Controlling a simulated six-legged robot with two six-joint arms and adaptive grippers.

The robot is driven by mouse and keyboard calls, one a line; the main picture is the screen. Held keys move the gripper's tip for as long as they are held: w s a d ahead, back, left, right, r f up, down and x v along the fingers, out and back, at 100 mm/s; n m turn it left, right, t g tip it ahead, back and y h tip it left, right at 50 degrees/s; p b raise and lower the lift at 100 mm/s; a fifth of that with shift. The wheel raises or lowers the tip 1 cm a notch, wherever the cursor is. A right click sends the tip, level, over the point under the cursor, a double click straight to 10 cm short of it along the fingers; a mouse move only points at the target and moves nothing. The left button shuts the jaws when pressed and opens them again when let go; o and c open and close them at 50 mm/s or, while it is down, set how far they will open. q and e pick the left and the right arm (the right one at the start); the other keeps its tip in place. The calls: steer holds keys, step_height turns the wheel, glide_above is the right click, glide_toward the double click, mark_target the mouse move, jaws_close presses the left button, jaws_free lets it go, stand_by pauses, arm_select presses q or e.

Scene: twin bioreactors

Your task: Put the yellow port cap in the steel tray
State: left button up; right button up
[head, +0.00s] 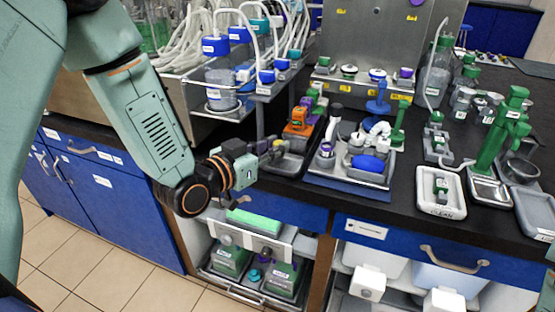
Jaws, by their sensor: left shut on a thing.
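My left gripper (277,149) reaches in from the left, at the front edge of the black bench. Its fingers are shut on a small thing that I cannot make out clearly. I cannot pick out a yellow port cap; the fingers may hide it. A steel-coloured tray (318,178) on a blue mat lies right of the gripper and holds white fittings, a blue block and a purple-topped part. Another steel tray (487,194) lies further right under a green clamp-like tool. I cannot tell which tray the task names. My right gripper is out of view.
A dark tray with an orange device (298,118) lies just beyond the gripper. A white tray (440,210) marked CLEAN is to the right. Tubing and blue-capped vessels (221,90) stand behind my left arm. Below the bench is an open shelf with green boxes (231,261).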

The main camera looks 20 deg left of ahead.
arm_select(q)
steer(key=shift+x, duration=0.75)
step_height(320, 180, down, 3)
steer(key=shift+s+f+b, duration=0.1)
steer(key=shift+f+b, duration=0.05)
steer(key=shift+b, duration=0.55)
steer(key=shift+d, duration=0.1)
steer(key=shift+s+f, duration=0.1)
steer(key=shift+f, duration=0.05)
steer(key=o, duration=0.8)
steer(key=shift+w, duration=0.2)
steer(key=shift+o, duration=0.3)
steer(key=shift+s, duration=0.1)
